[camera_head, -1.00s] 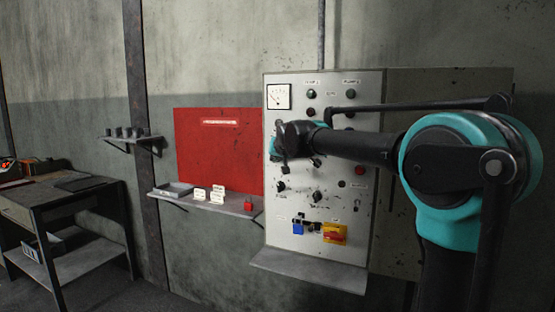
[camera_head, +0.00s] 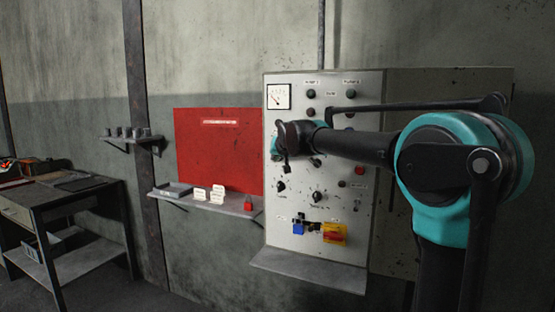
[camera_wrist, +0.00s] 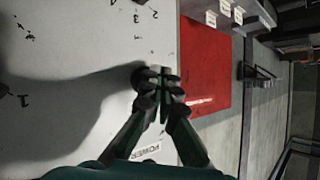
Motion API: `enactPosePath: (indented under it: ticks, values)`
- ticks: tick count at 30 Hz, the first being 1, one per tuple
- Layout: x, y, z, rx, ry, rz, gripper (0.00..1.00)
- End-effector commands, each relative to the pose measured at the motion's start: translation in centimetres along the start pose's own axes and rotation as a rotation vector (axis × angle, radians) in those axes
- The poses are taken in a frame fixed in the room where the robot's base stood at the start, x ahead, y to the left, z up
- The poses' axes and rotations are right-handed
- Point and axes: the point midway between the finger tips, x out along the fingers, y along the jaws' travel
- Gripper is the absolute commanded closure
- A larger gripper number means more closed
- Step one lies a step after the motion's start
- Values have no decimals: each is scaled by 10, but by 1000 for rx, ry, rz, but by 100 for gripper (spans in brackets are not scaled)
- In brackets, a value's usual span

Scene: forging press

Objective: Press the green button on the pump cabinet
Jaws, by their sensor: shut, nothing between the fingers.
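The pump cabinet (camera_head: 325,225) is a pale grey panel on the wall, with a gauge, knobs and small round controls. A dark green round control (camera_head: 350,94) sits near its top right; I cannot tell whether it is a button or a lamp. My gripper (camera_head: 286,169) is in front of the panel's left side, small and dark. In the wrist view my gripper (camera_wrist: 161,80) is shut with fingertips together, at or close to a dark round control (camera_wrist: 145,76). A greenish sliver shows by the fingertips. Contact is unclear, and the fingers hide part of that control.
A red board (camera_head: 218,150) hangs left of the cabinet, above a shelf (camera_head: 225,206) with small labelled blocks. A ledge (camera_head: 310,270) juts out below the cabinet. A yellow-and-red switch (camera_head: 334,233) and a blue item (camera_head: 297,228) are low on the panel. A workbench (camera_head: 65,205) stands far left.

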Motion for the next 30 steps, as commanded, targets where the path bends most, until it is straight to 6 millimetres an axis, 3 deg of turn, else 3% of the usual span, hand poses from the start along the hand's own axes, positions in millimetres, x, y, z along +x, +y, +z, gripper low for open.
enactPosePath:
  ticks: [20, 30]
  values:
    - [3, 2, -2, 0, 1, 0, 100]
    - [-6, -4, 4, 0, 0, 0, 100]
